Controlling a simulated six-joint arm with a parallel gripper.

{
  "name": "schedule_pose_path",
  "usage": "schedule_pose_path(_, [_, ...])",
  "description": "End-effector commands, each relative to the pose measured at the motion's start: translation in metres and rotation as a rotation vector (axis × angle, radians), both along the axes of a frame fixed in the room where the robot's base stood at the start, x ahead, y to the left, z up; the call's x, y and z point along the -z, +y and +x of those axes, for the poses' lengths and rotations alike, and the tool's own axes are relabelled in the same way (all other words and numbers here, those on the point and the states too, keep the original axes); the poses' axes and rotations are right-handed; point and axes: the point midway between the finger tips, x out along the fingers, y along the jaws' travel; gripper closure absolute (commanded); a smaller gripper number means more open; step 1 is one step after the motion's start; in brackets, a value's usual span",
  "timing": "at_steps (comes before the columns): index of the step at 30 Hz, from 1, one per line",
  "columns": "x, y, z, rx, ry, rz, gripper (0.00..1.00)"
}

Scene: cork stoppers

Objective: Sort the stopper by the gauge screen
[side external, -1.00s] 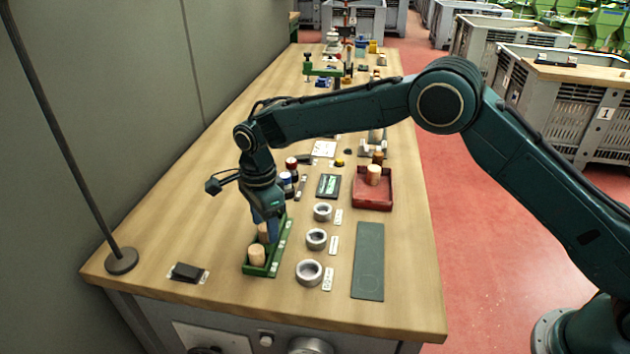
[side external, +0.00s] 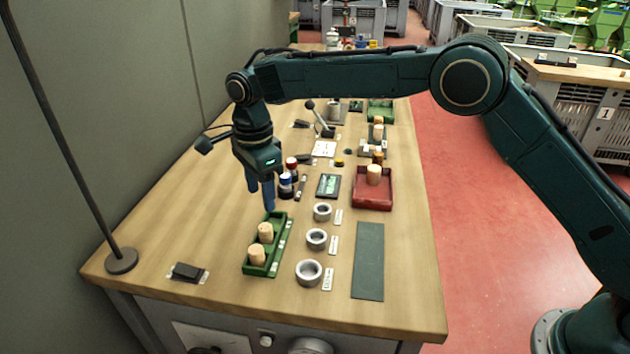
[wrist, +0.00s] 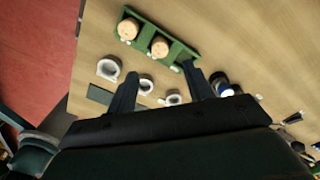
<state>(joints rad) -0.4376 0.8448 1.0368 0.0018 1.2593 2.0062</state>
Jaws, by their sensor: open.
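The green tray (side external: 281,240) stands near the front left of the bench. Two cork stoppers stand upright in it, a nearer one (side external: 257,254) and a farther one (side external: 265,233); its far end looks empty. My gripper (side external: 261,197) is open and empty above the tray's far end. The wrist view shows its spread fingers (wrist: 160,84) with both stoppers (wrist: 128,28) in the tray (wrist: 181,47). The gauge screen (side external: 328,186) is a dark box with a lit display, its reading too small to read. Another cork stopper (side external: 373,175) stands in the red tray (side external: 373,203).
Three grey rings (side external: 309,272) with white labels line the bench right of the green tray. A dark green mat (side external: 368,262) lies beyond them. Small bottles (side external: 286,185) stand close behind my gripper. A lamp pole (side external: 121,261) rises at the left edge.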

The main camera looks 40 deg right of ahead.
Motion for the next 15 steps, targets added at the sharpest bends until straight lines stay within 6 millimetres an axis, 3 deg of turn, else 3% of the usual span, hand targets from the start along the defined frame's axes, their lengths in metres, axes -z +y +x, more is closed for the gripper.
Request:
schedule_pose_path(6, [-0.034,0.000,0.001,0.000,-0.003,0.001,0.48])
schedule_pose_path(15, [-0.052,0.000,0.000,0.000,0.000,0.000,0.48])
